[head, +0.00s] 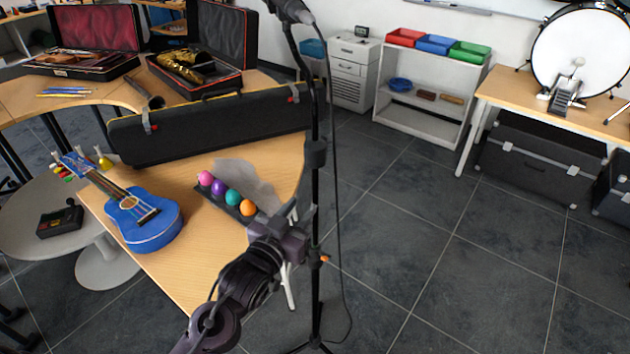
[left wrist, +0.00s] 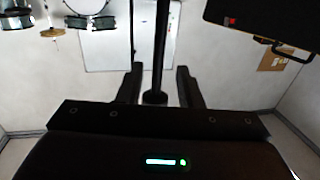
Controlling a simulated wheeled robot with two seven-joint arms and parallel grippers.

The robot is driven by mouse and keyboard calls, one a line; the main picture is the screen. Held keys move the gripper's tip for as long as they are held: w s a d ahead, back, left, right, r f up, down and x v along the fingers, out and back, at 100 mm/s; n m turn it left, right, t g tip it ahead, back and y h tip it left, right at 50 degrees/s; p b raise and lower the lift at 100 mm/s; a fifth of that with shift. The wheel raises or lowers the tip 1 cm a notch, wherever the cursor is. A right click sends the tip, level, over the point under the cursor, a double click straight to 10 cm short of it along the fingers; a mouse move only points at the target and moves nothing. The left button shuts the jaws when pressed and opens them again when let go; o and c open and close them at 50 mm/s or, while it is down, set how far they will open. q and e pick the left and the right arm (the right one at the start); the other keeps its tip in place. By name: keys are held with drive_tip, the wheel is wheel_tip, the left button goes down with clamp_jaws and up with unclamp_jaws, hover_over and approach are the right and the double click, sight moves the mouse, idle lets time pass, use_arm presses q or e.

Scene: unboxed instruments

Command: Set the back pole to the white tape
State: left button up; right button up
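A black microphone stand pole (head: 316,190) rises upright beside the wooden table, with a microphone (head: 290,10) at its top and a dark clutch collar (head: 316,154) partway up. A small orange part (head: 325,259) shows lower on the stand. My left gripper (head: 306,222) is at the pole, below the collar. In the left wrist view the pole (left wrist: 161,45) runs between the two fingers of my left gripper (left wrist: 158,84), with gaps on both sides, so the gripper is open. A dark round part (left wrist: 154,97) of the stand shows between the fingers. I see no white tape. My right gripper is not in view.
The table (head: 190,270) holds a blue ukulele (head: 146,218), a row of colored egg shakers (head: 227,194) and a long black case (head: 205,128). A cable (head: 338,200) hangs beside the pole. The floor (head: 430,240) to the right is clear.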

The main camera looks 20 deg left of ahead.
sight(314, 187)
use_arm(q)
drive_tip(key=w, duration=0.2)
drive_tip(key=w+d+p, duration=0.1)
drive_tip(key=w, duration=0.2)
drive_tip(key=w+r, duration=0.1)
drive_tip(key=w, duration=0.1)
drive_tip(key=shift+w+d+r, duration=0.1)
drive_tip(key=shift+w+d, duration=0.05)
drive_tip(key=shift+w, duration=0.15)
clamp_jaws()
drive_tip(key=shift+p, duration=0.3)
